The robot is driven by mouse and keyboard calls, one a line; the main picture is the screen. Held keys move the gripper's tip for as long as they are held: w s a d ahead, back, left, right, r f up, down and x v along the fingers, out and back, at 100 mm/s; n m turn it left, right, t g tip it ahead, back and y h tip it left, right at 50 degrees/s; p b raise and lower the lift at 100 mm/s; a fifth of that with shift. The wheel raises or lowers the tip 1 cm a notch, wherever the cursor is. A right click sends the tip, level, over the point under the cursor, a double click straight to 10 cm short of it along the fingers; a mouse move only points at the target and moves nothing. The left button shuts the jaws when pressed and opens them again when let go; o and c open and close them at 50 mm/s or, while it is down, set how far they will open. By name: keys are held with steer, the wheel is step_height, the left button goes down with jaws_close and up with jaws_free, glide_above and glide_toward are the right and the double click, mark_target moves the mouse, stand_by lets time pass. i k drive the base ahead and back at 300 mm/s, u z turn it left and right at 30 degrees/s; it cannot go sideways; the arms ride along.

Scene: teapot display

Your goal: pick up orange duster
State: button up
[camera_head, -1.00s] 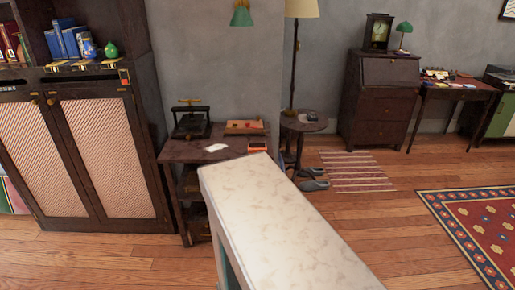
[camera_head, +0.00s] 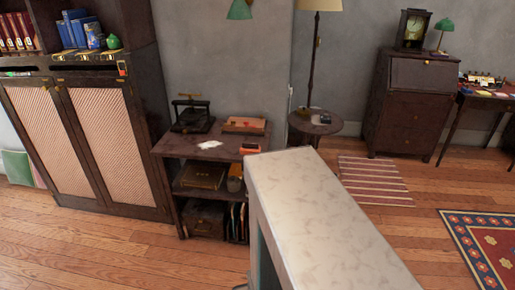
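I cannot tell for certain which thing is the orange duster. A small orange object (camera_head: 250,148) lies at the front right corner of a low dark shelf table (camera_head: 172,148). A flat orange-topped box (camera_head: 244,125) lies farther back on the same table. Another small orange-red item (camera_head: 122,68) is at the right end of the tall cabinet's ledge. All are too small to make out well. My gripper is not in view.
A pale block with a mottled top (camera_head: 325,215) stands close in front, right of the shelf table. A dark cabinet (camera_head: 85,135) is at left. A round side table (camera_head: 315,124) and a dark bureau (camera_head: 415,105) stand behind. Wooden floor (camera_head: 120,250) is clear at front left.

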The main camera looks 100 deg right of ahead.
mark_target(247, 147)
steer(key=u, duration=0.45)
steer(key=k, duration=0.3)
steer(key=z, duration=2.4)
steer(key=i, duration=0.95)
steer(key=z, duration=0.15)
steer(key=k, duration=0.45)
steer(key=z, duration=0.05)
